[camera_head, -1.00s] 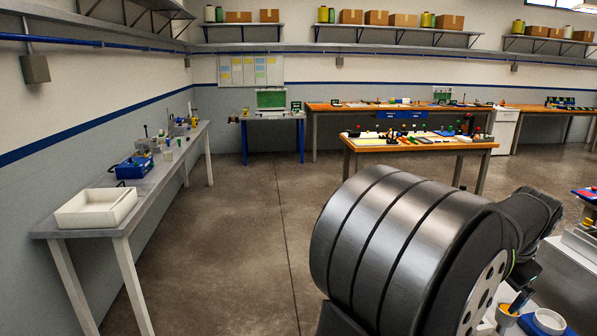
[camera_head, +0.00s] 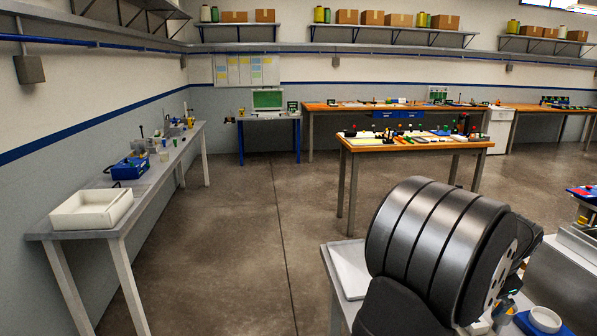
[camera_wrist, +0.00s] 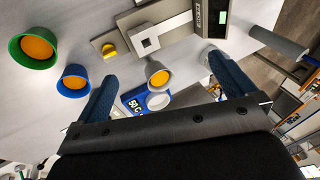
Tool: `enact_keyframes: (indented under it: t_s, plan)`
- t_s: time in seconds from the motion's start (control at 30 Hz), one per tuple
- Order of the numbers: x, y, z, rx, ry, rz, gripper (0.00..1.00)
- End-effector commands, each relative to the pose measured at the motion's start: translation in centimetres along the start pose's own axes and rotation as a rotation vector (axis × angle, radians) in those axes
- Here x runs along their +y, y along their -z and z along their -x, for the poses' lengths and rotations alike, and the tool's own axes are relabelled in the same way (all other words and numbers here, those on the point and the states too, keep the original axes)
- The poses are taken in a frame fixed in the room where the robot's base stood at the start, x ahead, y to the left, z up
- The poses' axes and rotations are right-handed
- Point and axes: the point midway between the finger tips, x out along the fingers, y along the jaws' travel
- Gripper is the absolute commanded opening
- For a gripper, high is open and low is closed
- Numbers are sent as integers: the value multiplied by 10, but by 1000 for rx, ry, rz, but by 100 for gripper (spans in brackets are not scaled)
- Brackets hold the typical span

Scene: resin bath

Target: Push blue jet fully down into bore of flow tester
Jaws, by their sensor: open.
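In the wrist view my gripper (camera_wrist: 160,68) is open, its two blue fingers wide apart with nothing held between them. A grey block with a square dark opening (camera_wrist: 145,41) sits on a grey base beyond the fingertips; I cannot tell if it is the flow tester. No blue jet can be made out in either view. A grey cup with orange contents (camera_wrist: 158,76) lies between the fingers in the picture. In the head view my arm hides most of the work area and my gripper.
Left in the wrist view are a green cup (camera_wrist: 36,48) and a blue cup (camera_wrist: 75,81), both with orange contents. A yellow piece (camera_wrist: 109,50), a blue "50 C" unit (camera_wrist: 134,102) and a device with a green display (camera_wrist: 214,16) are nearby. A grey cylinder (camera_wrist: 276,41) lies at right.

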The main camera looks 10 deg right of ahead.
Motion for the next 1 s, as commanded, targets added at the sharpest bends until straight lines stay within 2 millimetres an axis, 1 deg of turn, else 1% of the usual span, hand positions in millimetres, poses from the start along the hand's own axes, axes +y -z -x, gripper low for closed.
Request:
enact_keyframes:
  t_s: [0.1, 0.37, 0.5, 0.57, 0.6, 0.63, 0.9, 1.0]
  plan:
    - [0, 0, 5, 1, 0, 0, 100]
    - [0, 0, 6, 0, -1, 0, 100]
    - [0, 0, 6, 0, -1, 0, 72]
    - [0, 0, 6, 0, -1, 0, 61]
    - [0, 0, 6, 0, -1, 0, 53]
    - [0, 0, 6, 0, -1, 0, 49]
    - [1, -1, 6, -1, -2, 3, 49]
    - [6, -9, 14, -10, -14, 35, 49]
